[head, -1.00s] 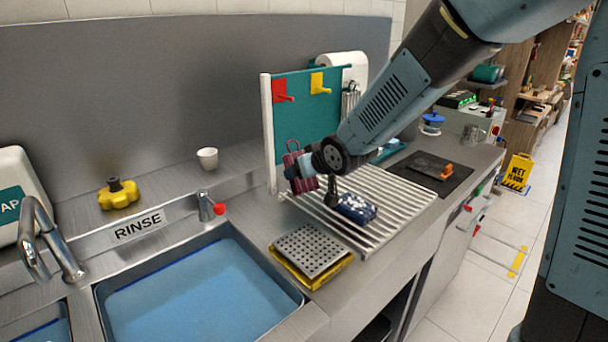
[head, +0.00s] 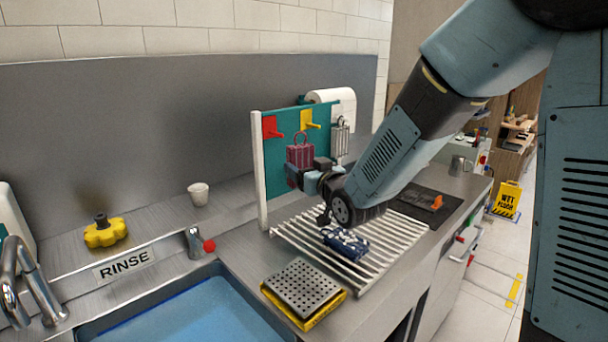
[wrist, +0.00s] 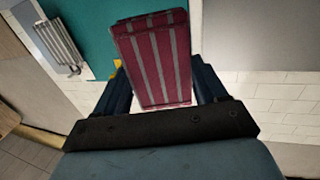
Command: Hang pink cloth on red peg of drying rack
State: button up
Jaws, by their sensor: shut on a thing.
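The pink cloth (head: 300,155) is a folded, dark pink piece with grey stripes and a loop on top. My gripper (head: 309,172) is shut on it and holds it upright in front of the teal board, below the pegs. In the wrist view the cloth (wrist: 155,60) sits between the two fingers (wrist: 160,92). The red peg (head: 272,127) is at the upper left of the teal board of the drying rack (head: 258,170), up and left of the cloth. A gap shows between the cloth's loop and the red peg.
A yellow peg (head: 309,120) is right of the red one, above the cloth. A metal grate-like item (head: 341,138) hangs farther right. A dark blue patterned cloth (head: 345,241) lies on the slatted rack (head: 385,255) below. A white cup (head: 198,194) stands at left.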

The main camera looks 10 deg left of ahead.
jog(key=shift+w+a+f, duration=0.2)
jog(key=shift+w+a, duration=0.9)
jog(key=shift+a, duration=0.2)
jog(key=shift+w+a+f, duration=0.2)
jog(key=shift+w+a, duration=0.85)
jog(key=shift+a, duration=0.2)
jog(key=shift+w+a+f, duration=0.2)
jog(key=shift+w+a, duration=0.9)
jog(key=shift+a, duration=0.2)
jog(key=o, duration=1)
